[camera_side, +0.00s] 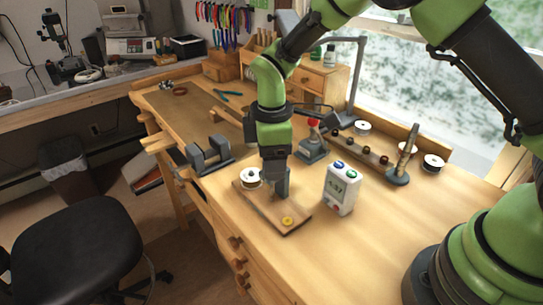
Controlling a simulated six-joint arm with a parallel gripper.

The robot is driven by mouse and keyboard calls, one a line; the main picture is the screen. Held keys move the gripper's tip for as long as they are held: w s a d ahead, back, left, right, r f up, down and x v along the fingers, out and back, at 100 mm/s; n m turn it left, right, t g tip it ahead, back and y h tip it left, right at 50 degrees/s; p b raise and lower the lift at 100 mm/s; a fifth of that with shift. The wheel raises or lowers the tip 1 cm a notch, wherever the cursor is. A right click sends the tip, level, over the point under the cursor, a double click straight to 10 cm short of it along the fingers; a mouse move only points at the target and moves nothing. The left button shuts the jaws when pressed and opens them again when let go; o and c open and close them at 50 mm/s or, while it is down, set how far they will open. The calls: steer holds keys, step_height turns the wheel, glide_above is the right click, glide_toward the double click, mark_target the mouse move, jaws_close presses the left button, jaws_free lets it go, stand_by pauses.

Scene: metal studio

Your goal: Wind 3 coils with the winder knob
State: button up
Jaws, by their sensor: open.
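A wooden board (258,208) lies on the bench near its front edge. A white spool (250,177) with a dark centre is on its back left part. A small yellow round piece (287,221) is at its front right end. My gripper (279,194) points straight down over the middle of the board, between the spool and the yellow piece. It is open. Its fingers are small and dark here, and I cannot tell whether anything stands between them. I cannot tell which part is the winder knob; my gripper hides the board's middle.
A white box with a display and buttons (341,188) stands right of the board. A red-topped stand (313,142) is behind it. A dark metal vise-like block (210,156) is at left. A rack with beads (358,148) and several spools (433,163) are behind. The right front bench is clear.

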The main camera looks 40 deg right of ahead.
steer(key=c, duration=0.9)
steer(key=shift+m, duration=0.4)
steer(key=m, duration=0.4)
steer(key=shift+m, duration=0.3)
steer(key=m, duration=0.5)
steer(key=shift+r, duration=0.1)
steer(key=m, duration=0.5)
steer(key=shift+m, duration=2.7)
